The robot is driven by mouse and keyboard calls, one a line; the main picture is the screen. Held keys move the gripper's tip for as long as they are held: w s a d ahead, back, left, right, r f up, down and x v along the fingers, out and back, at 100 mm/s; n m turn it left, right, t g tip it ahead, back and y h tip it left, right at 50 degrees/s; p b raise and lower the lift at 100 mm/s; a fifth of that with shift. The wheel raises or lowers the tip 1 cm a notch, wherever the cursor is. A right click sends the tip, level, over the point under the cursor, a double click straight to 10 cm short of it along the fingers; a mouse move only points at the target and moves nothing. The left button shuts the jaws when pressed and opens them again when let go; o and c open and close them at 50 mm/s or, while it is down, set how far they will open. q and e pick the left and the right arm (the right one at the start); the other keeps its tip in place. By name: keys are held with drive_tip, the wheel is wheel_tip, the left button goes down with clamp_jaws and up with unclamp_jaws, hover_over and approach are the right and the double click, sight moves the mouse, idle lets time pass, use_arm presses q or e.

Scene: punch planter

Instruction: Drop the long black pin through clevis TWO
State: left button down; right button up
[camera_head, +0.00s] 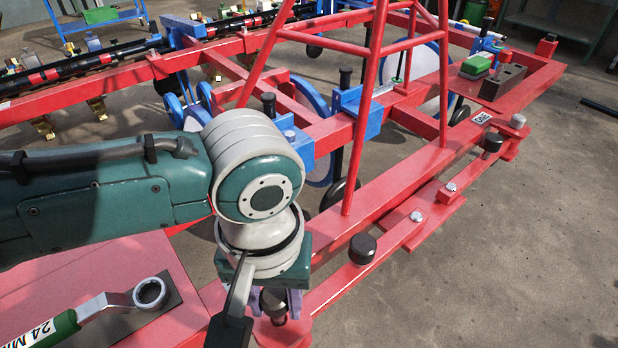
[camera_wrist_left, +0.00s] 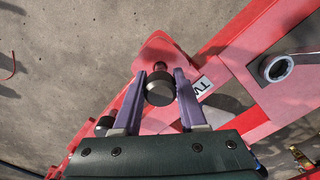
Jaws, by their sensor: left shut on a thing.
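My left gripper (camera_head: 277,304) points down at the near end of the red frame. Its purple fingers also show in the left wrist view (camera_wrist_left: 162,100). They are shut on the dark round head of the black pin (camera_wrist_left: 161,93), which also shows as a dark knob in the head view (camera_head: 273,301). The pin is over the rounded red lug of clevis TWO (camera_wrist_left: 158,50), beside a white label (camera_wrist_left: 202,86) partly reading "TW". The pin's shank is mostly hidden, so I cannot tell how deep it sits. My right gripper is out of view.
A drawbar with black-capped pins (camera_head: 362,248) runs right to the label ONE (camera_head: 482,117). A ring-ended wrench (camera_head: 150,293) with a green handle lies on the red plate at lower left. A red A-frame (camera_head: 368,110) rises behind the gripper. The floor at right is mostly clear.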

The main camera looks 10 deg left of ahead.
use_arm(q)
drive_tip(key=shift+f+b, duration=0.8)
drive_tip(key=shift+f, duration=0.45)
drive_tip(key=shift+c, duration=1.9)
unclamp_jaws()
wheel_tip(320, 180, up, 9)
drive_tip(key=p, duration=0.5)
drive_tip(key=shift+r, duration=0.5)
